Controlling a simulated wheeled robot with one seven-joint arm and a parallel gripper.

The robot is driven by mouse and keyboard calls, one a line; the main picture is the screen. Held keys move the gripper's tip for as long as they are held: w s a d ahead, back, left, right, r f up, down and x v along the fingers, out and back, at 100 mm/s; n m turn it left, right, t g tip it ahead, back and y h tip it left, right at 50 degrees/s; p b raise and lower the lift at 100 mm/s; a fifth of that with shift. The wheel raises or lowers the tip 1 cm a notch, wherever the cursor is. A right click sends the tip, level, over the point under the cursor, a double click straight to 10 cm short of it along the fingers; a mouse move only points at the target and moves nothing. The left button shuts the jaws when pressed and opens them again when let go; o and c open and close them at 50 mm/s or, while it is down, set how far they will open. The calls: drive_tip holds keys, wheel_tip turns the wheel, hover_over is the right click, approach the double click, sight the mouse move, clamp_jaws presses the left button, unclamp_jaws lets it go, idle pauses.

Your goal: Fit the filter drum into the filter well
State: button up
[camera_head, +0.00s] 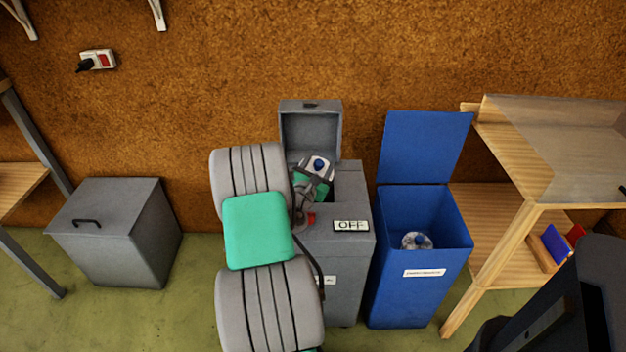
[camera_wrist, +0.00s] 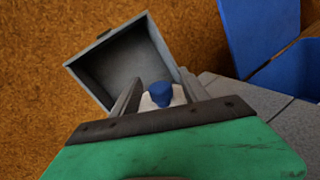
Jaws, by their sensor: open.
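A white drum with a blue knob on top, which I take to be the filter drum (camera_head: 319,163), shows at the open top of the grey cabinet (camera_head: 345,264). In the wrist view its white top and blue knob (camera_wrist: 161,94) lie between the two grey fingers of my gripper (camera_wrist: 160,92). My gripper (camera_head: 316,168) is open around the drum. The cabinet's lid (camera_head: 310,131) stands raised behind it. The filter well and the drum's lower part are hidden by my gripper and arm, so I cannot tell how deep the drum sits.
An "OFF" display (camera_head: 350,226) is on the cabinet top. A blue open-lidded bin (camera_head: 418,285) holding a clear item stands close on the right. A wooden shelf unit (camera_head: 488,262) is farther right. A grey lidded box (camera_head: 118,232) is on the left, with clear floor between.

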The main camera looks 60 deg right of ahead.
clamp_jaws()
idle(0.4)
idle(0.9)
